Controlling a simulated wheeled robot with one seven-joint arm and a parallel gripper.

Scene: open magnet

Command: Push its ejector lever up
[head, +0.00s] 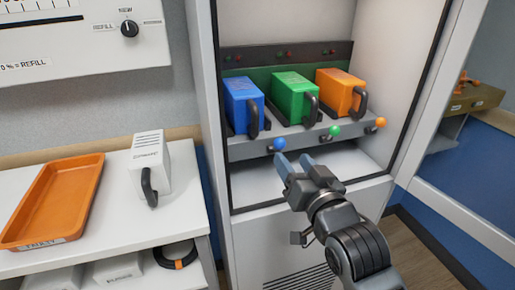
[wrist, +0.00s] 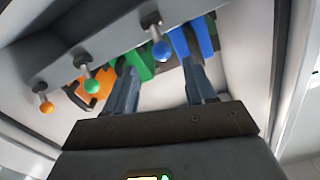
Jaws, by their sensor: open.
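A cabinet holds a blue module (head: 242,102), a green module (head: 292,94) and an orange module (head: 338,90) on a grey shelf, each with a dark handle. Ball-tipped levers stick out of the shelf front: a blue knob (head: 279,144), a green knob (head: 334,131) and an orange knob (head: 380,122). My gripper (head: 294,163) is open and empty, its fingertips just below and close to the blue knob. In the tilted wrist view, the blue knob (wrist: 162,51) shows between the two fingers; I cannot tell if they touch it.
The cabinet's side frame (head: 207,110) stands left of my arm. A white counter at left carries an orange tray (head: 25,222) and a white module (head: 150,165). The bay under the shelf (head: 255,182) is empty. A glass door (head: 430,90) stands open at right.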

